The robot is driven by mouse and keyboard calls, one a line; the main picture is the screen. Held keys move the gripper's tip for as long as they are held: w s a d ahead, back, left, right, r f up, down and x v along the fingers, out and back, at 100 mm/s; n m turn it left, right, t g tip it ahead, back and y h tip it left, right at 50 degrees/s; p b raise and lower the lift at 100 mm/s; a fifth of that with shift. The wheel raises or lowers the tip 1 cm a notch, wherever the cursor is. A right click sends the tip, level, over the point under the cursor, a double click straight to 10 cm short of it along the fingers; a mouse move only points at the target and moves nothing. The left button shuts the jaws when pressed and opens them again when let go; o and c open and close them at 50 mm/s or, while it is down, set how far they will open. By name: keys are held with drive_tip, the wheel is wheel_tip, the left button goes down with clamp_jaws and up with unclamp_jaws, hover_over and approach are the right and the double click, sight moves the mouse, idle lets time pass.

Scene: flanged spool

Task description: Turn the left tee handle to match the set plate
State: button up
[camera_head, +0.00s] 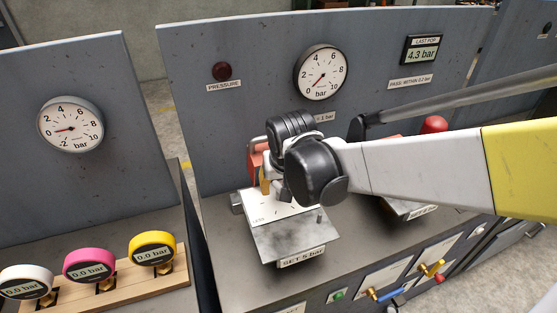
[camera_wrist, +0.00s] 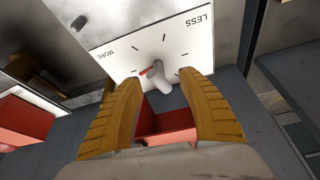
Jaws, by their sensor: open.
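The left tee handle (camera_wrist: 157,76) is a pale grey bar with a red pointer, on a white dial plate (camera_wrist: 110,58) marked LESS and MORE. My gripper (camera_wrist: 160,84) is open, with a yellow-brown finger on each side of the handle; I cannot tell if either touches it. In the head view my gripper (camera_head: 269,186) is over the left fixture, and its wrist hides the handle. The set plate (camera_head: 302,257) on the front of that fixture reads "SET 5 bar".
A second set plate (camera_head: 422,211) stands to the right, partly behind my arm. The panel holds a round gauge (camera_head: 321,72) near zero and a display (camera_head: 422,49) reading "LAST POP 4.3 bar". White, pink and yellow gauges (camera_head: 88,265) sit on a wooden rack at left.

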drive_tip(key=v, duration=0.7)
drive_tip(key=shift+r, duration=0.3)
drive_tip(key=shift+s, duration=0.1)
drive_tip(key=s+d+f+m+t+b, duration=0.1)
drive_tip(key=s+d+t, duration=0.1)
drive_tip(key=s+d, duration=1.1)
drive_tip(key=shift+d+f+t+h, duration=0.3)
drive_tip(key=shift+d+f, duration=0.1)
drive_tip(key=shift+d, duration=0.25)
